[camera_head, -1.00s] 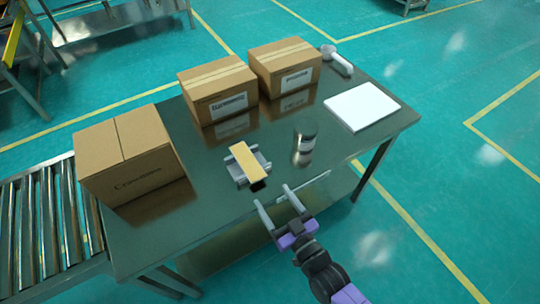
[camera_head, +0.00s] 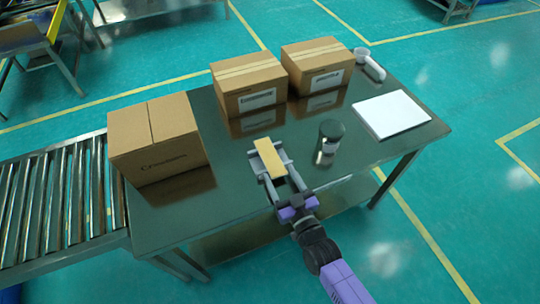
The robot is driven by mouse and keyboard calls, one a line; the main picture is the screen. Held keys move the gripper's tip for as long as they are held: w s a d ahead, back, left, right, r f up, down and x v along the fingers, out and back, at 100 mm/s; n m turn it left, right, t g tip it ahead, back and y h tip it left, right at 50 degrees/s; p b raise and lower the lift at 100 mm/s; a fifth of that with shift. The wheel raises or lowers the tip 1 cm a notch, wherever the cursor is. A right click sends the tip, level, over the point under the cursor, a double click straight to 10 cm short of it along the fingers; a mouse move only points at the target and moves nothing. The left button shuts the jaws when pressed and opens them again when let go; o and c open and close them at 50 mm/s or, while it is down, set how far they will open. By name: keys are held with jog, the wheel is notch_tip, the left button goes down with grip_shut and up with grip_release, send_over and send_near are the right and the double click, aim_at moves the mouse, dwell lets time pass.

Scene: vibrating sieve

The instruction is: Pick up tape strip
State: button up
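The tape strip (camera_head: 268,157) is a flat tan-yellow strip. It lies on top of a small grey holder (camera_head: 289,161) on the dark metal table, its long side pointing towards my arm. My gripper (camera_head: 279,177) is at the near end of the strip. Its two grey fingers are apart, one to each side of the strip's near end. I see no clear contact between the fingers and the strip. The fingers partly hide the near side of the holder.
A dark jar (camera_head: 328,137) stands right of the holder. Three cardboard boxes (camera_head: 156,150) (camera_head: 248,95) (camera_head: 313,72) stand along the left and back. A white slab (camera_head: 391,114) and a white scanner-like object (camera_head: 370,65) lie at the right. A roller conveyor (camera_head: 55,205) adjoins the left end.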

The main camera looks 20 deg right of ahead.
jog(key=c, duration=1)
jog(key=shift+r, duration=0.1)
jog(key=shift+c, duration=0.2)
